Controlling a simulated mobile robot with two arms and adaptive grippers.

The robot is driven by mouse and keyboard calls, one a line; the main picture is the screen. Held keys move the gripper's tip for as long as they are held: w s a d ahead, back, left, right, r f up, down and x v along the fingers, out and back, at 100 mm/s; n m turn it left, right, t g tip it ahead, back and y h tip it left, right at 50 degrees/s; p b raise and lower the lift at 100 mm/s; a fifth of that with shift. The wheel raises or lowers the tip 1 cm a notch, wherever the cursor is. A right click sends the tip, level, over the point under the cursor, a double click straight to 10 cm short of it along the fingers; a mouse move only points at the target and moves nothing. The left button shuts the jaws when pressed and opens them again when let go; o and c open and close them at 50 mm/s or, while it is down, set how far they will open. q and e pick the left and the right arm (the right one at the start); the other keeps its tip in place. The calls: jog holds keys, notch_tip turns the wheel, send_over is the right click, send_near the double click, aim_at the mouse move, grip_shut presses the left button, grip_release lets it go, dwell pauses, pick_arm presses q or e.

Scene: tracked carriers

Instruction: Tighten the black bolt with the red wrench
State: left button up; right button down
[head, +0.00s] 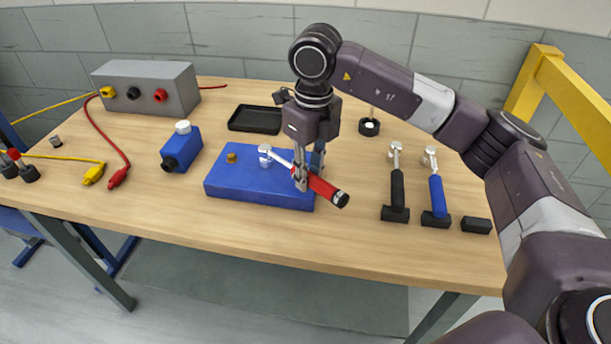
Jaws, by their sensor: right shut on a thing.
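The red wrench (322,188) has a red handle with a black end and a silver shaft and head. My right gripper (303,180) is shut on its handle, above the right part of a blue block (241,182). The wrench head (265,151) is over the block's top, towards the left of the gripper. A brass-coloured bolt (231,157) stands on the block left of the wrench head. I cannot make out the black bolt; the wrench head or gripper may hide it. My left gripper is not in view.
A black-handled wrench (397,190) and a blue-handled wrench (437,195) rest in holders at the right, beside a black block (477,226). A blue device (181,149), a black tray (256,120) and a grey box (150,88) with cables stand left and behind. The front table edge is clear.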

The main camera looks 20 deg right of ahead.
jog(key=shift+w+d+n, duration=0.25)
jog(key=shift+d+n, duration=0.25)
jog(key=shift+d, duration=0.15)
jog(key=shift+w+d+n+b, duration=0.35)
jog(key=shift+d+n, duration=0.15)
jog(key=shift+n, duration=0.1)
jog(key=shift+a, duration=0.1)
jog(key=shift+s+a+m, duration=0.35)
jog(key=shift+a+m, duration=0.15)
jog(key=shift+m, duration=0.1)
jog(key=shift+s+a+m, duration=0.3)
jog(key=shift+a+m, duration=0.3)
jog(key=shift+a, duration=0.05)
jog(key=shift+s+a+m, duration=0.25)
jog(key=shift+a+m, duration=0.35)
